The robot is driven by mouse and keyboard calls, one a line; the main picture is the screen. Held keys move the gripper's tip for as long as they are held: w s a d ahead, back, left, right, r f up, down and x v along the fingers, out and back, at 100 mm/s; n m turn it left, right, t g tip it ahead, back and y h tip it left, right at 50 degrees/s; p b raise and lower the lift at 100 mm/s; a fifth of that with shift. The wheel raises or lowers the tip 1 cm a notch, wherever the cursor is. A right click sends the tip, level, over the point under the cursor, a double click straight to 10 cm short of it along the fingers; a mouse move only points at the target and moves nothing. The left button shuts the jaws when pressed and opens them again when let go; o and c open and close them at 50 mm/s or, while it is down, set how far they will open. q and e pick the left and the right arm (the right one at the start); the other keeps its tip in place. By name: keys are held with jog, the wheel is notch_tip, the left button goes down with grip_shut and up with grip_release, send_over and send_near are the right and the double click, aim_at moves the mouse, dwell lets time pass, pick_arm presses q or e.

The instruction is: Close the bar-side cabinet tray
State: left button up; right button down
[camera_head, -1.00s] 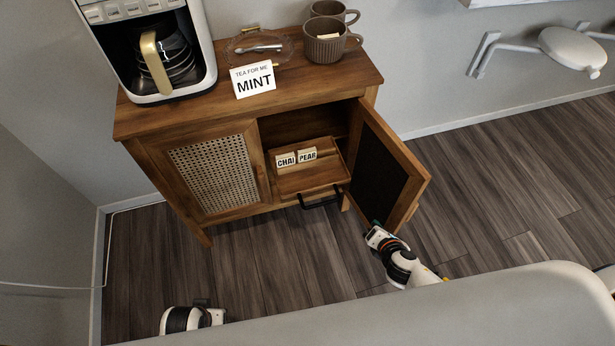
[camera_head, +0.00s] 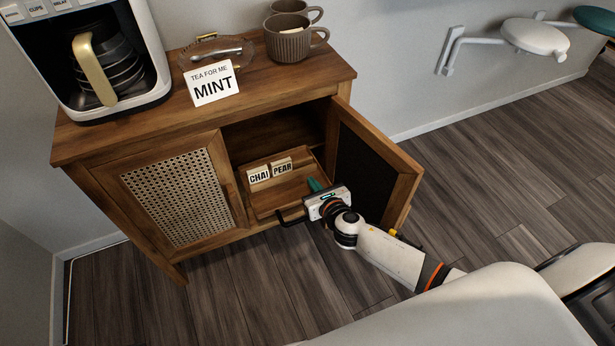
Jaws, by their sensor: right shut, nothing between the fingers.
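The wooden cabinet (camera_head: 285,118) stands against the wall with its right door (camera_head: 398,185) swung open and its cane-panelled left door (camera_head: 180,195) shut. Inside the open bay, the wooden tray (camera_head: 262,204) sticks out a little at the front. It bears the CHAI and PEAR labels (camera_head: 270,170) and has a black bar handle (camera_head: 288,218). My right gripper (camera_head: 314,184) is shut with nothing in it, at the right front of the tray, between the handle and the open door. It hides the tray's right part; I cannot tell whether it touches. My left gripper is out of view.
On the cabinet top stand a coffee machine (camera_head: 90,50), a MINT card (camera_head: 213,82), a glass dish with tongs (camera_head: 215,51) and two brown mugs (camera_head: 291,40). The open door lies close to the right of my arm. The floor (camera_head: 240,285) in front is clear.

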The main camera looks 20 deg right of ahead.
aim_at(307, 184)
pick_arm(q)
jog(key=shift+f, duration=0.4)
pick_arm(e)
jog(key=shift+w+a, duration=0.1)
jog(key=shift+w, duration=1.85)
